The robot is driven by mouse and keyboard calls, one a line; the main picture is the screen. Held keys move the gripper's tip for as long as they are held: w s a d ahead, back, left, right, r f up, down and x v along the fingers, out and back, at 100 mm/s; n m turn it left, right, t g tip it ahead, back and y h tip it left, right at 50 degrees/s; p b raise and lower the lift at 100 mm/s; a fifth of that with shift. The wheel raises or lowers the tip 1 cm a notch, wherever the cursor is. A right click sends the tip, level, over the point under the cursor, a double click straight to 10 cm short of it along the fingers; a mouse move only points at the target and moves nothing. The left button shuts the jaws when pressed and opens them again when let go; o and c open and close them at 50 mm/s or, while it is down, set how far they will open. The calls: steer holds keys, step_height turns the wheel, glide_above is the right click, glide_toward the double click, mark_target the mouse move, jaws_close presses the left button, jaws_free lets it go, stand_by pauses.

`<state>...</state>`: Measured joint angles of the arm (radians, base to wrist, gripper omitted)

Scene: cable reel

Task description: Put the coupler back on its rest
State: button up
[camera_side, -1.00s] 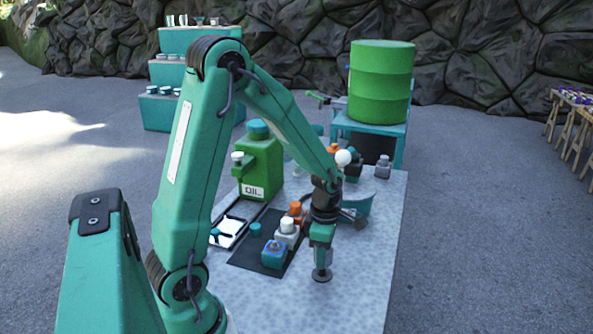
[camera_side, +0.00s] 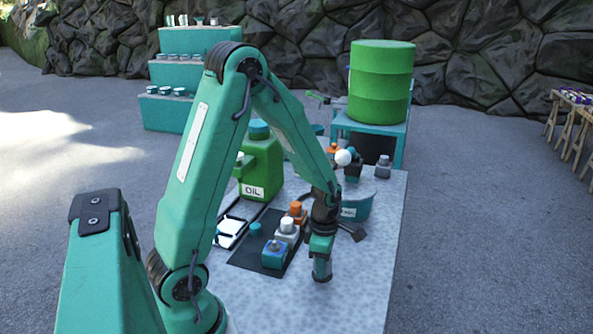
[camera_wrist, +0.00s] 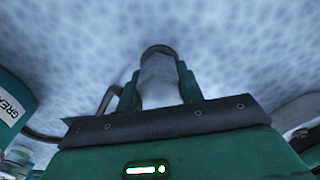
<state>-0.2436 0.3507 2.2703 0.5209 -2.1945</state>
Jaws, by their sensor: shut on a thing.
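My gripper (camera_side: 322,258) points down over the right part of the speckled bench and is shut on a grey cylinder, which I take to be the coupler (camera_side: 322,273). In the wrist view the grey cylinder (camera_wrist: 159,80) with a dark rim sits between the two green fingers (camera_wrist: 159,88). Only its lower part shows in the side view, and I cannot tell whether it touches the bench. I cannot tell which thing is its rest. A dark mat (camera_side: 243,258) left of my gripper carries a blue block (camera_side: 274,256), a white block (camera_side: 287,233) and an orange one (camera_side: 297,211).
A green oil can (camera_side: 262,170) stands behind the mat, with a white tray (camera_side: 229,232) in front of it. A teal tub (camera_side: 357,209) is behind my gripper. A green drum (camera_side: 381,85) stands at the back. The bench (camera_side: 362,280) is clear to my gripper's right.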

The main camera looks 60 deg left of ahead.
steer(key=o, duration=1.2)
steer(key=shift+r, duration=0.2)
steer(key=shift+r, duration=3.75)
steer(key=shift+s+d+r+m, duration=0.1)
steer(key=shift+d+r+m, duration=0.2)
steer(key=shift+r+m, duration=0.45)
steer(key=s+d+r+m+t, duration=0.2)
steer(key=s+r+m, duration=0.3)
steer(key=m, duration=0.8)
steer(key=s+d+r+m+t, duration=0.3)
steer(key=s+d+r+m, duration=0.2)
steer(key=m, duration=0.8)
step_height(320, 180, up, 4)
steer(key=shift+d+f+t, duration=0.15)
steer(key=shift+d+t, duration=0.15)
